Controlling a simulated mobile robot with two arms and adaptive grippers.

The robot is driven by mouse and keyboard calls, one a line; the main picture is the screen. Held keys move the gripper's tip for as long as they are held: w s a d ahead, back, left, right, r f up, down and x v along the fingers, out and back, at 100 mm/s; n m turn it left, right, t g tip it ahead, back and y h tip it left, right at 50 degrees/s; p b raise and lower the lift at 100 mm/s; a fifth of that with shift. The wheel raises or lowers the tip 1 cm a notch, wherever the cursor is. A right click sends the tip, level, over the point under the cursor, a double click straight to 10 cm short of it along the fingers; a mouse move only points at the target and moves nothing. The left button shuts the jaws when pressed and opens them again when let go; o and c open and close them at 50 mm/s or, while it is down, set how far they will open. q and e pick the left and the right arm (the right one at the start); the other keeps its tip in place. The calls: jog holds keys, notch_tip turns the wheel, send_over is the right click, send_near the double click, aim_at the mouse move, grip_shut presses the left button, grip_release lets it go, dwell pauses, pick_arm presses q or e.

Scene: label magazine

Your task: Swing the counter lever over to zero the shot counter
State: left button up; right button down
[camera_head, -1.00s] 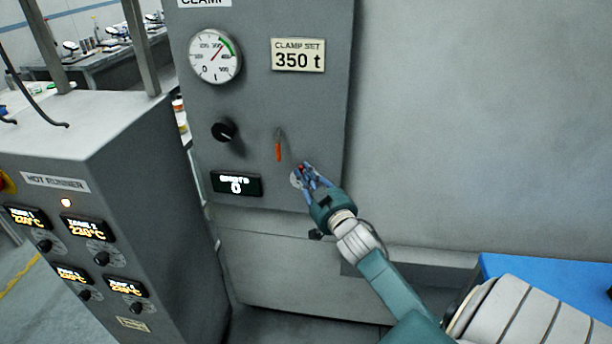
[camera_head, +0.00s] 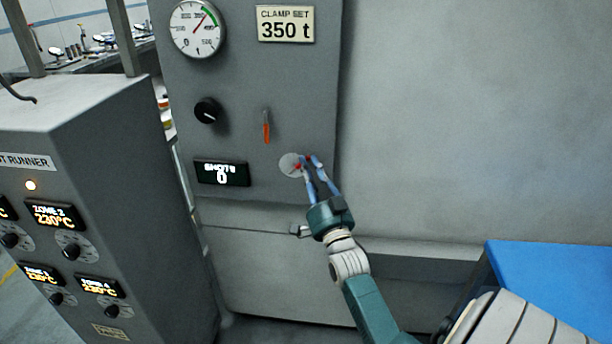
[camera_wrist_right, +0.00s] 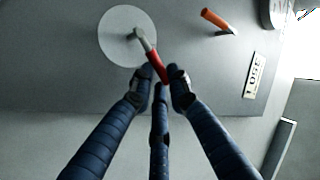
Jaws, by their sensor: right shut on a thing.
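The counter lever has a metal shaft and a red grip (camera_wrist_right: 156,64). It is mounted on a round pale disc (camera_head: 289,165), right of the shot counter display (camera_head: 222,173), which reads 0. In the right wrist view, the lever slants from the middle of the disc (camera_wrist_right: 115,32) down and right to my fingers. My right gripper (camera_head: 308,161) is shut on the lever's red grip at the disc's right side; the fingers partly hide the grip in the head view. My left gripper is not in view.
A second, orange-handled lever (camera_head: 266,127) is above the disc, with a black knob (camera_head: 208,111) to its left. A gauge (camera_head: 197,29) and clamp plate (camera_head: 286,24) are higher up. The hot runner cabinet (camera_head: 100,160) stands left, a blue surface (camera_head: 560,275) lower right.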

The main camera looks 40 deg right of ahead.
jog(key=shift+s+d+f+m+h+b, duration=0.1)
jog(key=shift+f+m+h+b, duration=0.2)
jog(key=shift+m+h+b, duration=0.45)
jog(key=shift+s+d+f+m+h+b, duration=0.1)
jog(key=shift+f+m+h+b, duration=0.25)
jog(key=shift+m, duration=0.7)
jog(key=shift+r, duration=0.1)
jog(key=c, duration=1.6)
grip_release()
jog(key=shift+c, duration=0.2)
jog(key=v, duration=1.2)
jog(key=shift+w+a, duration=0.1)
